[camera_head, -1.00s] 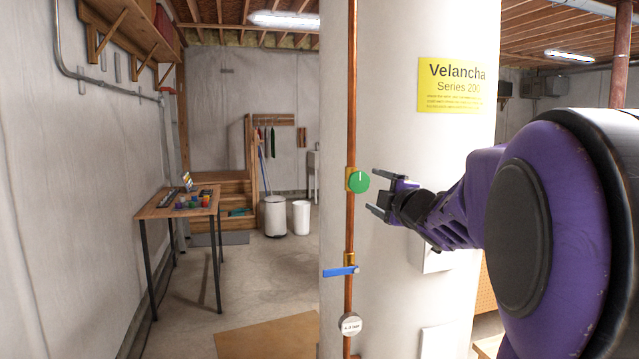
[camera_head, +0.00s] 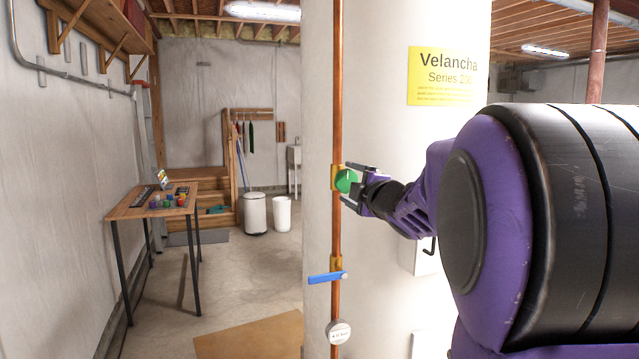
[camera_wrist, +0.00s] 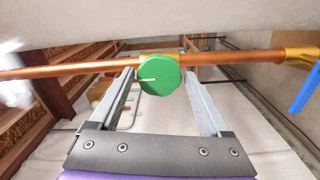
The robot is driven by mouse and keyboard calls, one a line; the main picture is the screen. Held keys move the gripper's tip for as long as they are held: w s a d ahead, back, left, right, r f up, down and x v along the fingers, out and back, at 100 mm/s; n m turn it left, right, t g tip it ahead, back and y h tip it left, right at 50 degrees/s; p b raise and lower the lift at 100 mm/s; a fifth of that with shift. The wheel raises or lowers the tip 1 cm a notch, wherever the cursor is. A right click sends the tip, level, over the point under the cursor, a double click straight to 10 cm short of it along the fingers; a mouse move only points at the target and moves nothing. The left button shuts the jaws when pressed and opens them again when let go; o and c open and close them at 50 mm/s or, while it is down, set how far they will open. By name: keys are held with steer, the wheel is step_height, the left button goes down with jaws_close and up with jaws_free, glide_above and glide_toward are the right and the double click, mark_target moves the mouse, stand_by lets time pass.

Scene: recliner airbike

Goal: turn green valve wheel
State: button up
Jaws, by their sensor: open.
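The green valve wheel (camera_head: 345,181) is a round knob with a pale mark on its face, on a brass fitting on the vertical copper pipe. In the wrist view the wheel (camera_wrist: 159,83) lies between the far ends of my two fingers. My gripper (camera_head: 351,183) is open, its fingers on either side of the wheel in the head view.
The copper pipe (camera_head: 337,110) runs along a white column (camera_head: 385,60). Below the wheel are a blue lever (camera_head: 327,277) and a round gauge (camera_head: 338,332). A yellow sign (camera_head: 442,76) is at upper right. A table (camera_head: 150,207) with small items stands left; open floor lies between.

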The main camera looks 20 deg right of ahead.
steer(key=c, duration=0.7)
steer(key=shift+f+n+b, duration=0.15)
steer(key=shift+n+b, duration=0.35)
steer(key=shift+r+n, duration=0.2)
steer(key=shift+n, duration=1)
steer(key=n, duration=0.3)
steer(key=shift+n, duration=0.4)
